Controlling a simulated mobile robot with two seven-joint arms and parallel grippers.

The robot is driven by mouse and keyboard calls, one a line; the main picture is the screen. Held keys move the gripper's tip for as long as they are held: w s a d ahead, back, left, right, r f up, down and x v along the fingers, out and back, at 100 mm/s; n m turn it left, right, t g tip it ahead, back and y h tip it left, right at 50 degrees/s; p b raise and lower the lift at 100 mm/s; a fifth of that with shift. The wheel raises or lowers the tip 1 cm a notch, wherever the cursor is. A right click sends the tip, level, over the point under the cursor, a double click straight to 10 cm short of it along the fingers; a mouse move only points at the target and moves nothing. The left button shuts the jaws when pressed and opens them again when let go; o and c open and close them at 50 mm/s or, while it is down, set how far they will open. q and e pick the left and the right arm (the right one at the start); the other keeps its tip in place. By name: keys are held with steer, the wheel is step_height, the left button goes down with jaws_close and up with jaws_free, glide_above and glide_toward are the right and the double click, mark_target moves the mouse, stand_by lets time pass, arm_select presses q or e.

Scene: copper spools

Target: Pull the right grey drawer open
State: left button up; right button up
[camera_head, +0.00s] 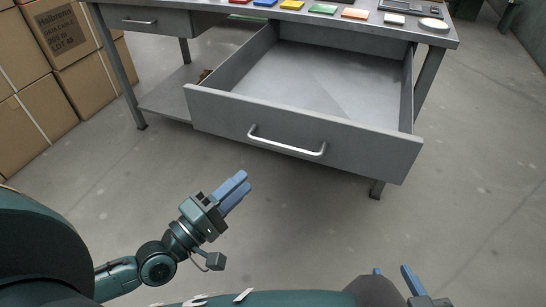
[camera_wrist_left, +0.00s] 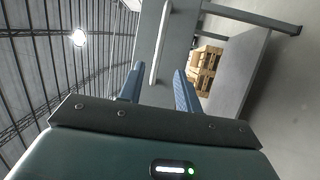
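The right grey drawer (camera_head: 300,130) is pulled far out of the desk, and its inside looks empty. Its silver bar handle (camera_head: 287,144) is on the front and nothing holds it. The handle also shows in the left wrist view (camera_wrist_left: 161,42), seen in line with the gap between my left fingers. My left gripper (camera_head: 243,181) is in front of the drawer, apart from the handle. Its blue fingers are apart and empty in the left wrist view (camera_wrist_left: 158,70). My right gripper (camera_head: 394,274) is at the bottom edge of the head view, fingers apart, partly cut off.
The grey desk (camera_head: 446,37) carries several coloured pieces and a round white item (camera_head: 433,25) on top. The left drawer (camera_head: 150,21) is shut. Cardboard boxes (camera_head: 92,85) are stacked at the left. The floor (camera_head: 120,190) before the drawer is clear.

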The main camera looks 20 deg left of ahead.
mark_target(283, 144)
arm_select(q)
steer(key=x, duration=1.3)
steer(key=shift+p, duration=0.35)
jaws_close()
